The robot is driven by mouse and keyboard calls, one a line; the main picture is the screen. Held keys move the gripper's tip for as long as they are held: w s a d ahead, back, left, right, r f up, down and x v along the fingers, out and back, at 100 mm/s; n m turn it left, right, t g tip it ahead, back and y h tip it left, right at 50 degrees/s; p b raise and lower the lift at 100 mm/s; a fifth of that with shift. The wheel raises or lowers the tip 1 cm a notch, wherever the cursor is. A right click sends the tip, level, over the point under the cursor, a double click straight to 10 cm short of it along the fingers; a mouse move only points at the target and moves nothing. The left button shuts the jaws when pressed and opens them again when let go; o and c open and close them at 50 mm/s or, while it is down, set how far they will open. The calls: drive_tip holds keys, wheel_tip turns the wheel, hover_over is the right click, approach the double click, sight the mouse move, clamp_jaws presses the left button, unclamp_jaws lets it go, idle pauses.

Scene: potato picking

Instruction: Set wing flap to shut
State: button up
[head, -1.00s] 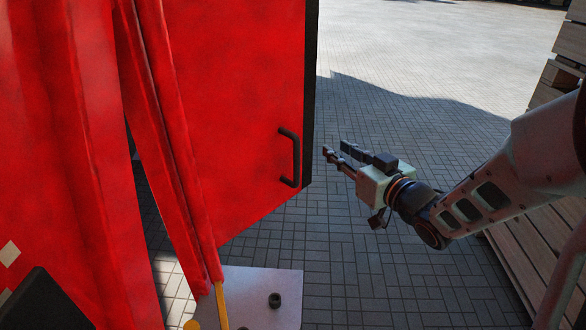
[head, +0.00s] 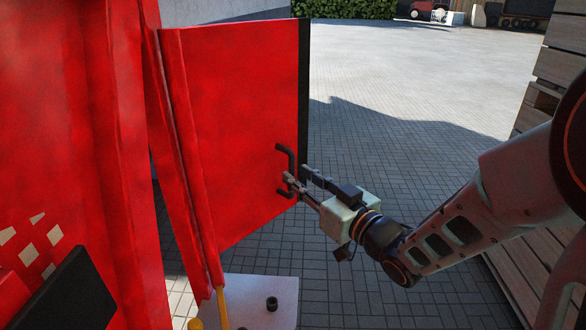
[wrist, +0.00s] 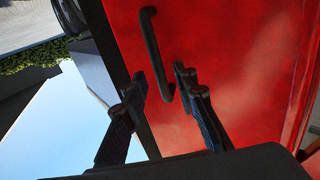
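The wing flap (head: 240,110) is a red panel with a dark edge strip, standing out at an angle from the red machine body. A black bar handle (head: 291,158) sits near its outer edge. My gripper (head: 296,180) is at the handle's lower part in the head view, its fingers apart. In the wrist view the flap (wrist: 230,60) fills the right side and the handle (wrist: 155,50) runs down between the open fingertips of my gripper (wrist: 160,88). The handle's lower end is close to the right finger; I cannot tell whether they touch.
Wooden crates (head: 535,130) stand along the right side beside my arm. The red machine body (head: 80,130) takes up the left. A grey plate with a dark knob (head: 271,303) lies below the flap. Open paving (head: 400,130) stretches behind the flap.

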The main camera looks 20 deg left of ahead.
sight(293, 172)
drive_tip(key=shift+x, duration=1.85)
clamp_jaws()
